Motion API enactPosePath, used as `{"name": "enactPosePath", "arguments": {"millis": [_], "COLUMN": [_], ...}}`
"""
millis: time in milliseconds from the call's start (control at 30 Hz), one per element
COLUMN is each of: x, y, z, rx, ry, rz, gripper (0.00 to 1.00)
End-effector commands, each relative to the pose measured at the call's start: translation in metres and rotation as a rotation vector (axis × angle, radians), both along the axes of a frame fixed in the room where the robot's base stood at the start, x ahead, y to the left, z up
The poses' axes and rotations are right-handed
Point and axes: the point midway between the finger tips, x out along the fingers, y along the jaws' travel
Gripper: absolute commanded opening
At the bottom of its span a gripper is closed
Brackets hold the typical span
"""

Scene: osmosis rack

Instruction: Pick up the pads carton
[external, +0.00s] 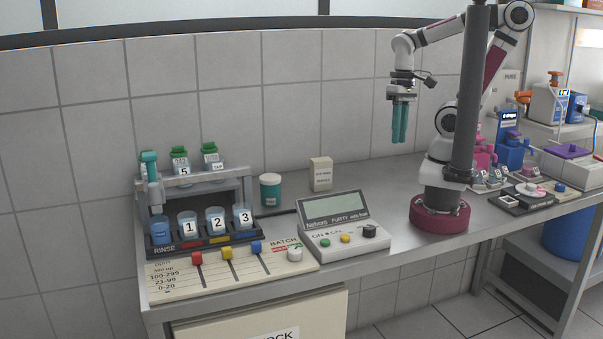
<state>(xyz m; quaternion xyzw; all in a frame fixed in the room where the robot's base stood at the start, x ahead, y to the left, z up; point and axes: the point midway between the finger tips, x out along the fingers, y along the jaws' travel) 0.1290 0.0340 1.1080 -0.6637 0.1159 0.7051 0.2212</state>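A small cream carton (321,175), the likely pads carton, stands upright on the grey bench near the tiled wall, behind the purity meter. Its label is too small to read. My gripper (400,138), with two long teal fingers pointing down, hangs in the air to the right of the carton and higher than it. The fingers look close together, but from this angle I cannot tell the gap between them. Nothing shows hanging from the fingertips.
The purity meter (343,225) is in front. A rack (246,190) with numbered beakers and green-capped bottles stands at left, behind a slider board (220,278). The bench right of the carton (370,183) is clear.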

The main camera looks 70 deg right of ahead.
Motion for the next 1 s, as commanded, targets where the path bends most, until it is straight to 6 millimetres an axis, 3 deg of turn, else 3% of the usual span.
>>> {"name": "enactPosePath", "arguments": {"millis": [67,400,667,767,900,1000], "x": [0.000,0.000,0.004,0.042,0.146,0.210], "y": [0.000,0.000,0.003,0.022,0.061,0.054], "z": [0.000,0.000,-0.001,-0.010,-0.034,-0.056], "rx": [0.000,0.000,0.009,0.065,0.140,0.049], "ry": [0.000,0.000,-0.010,-0.107,-0.388,-0.584], "rz": [0.000,0.000,0.004,0.027,-0.065,-0.228], "gripper": [0.36,0.97,1.00,1.00,1.00,1.00]}}
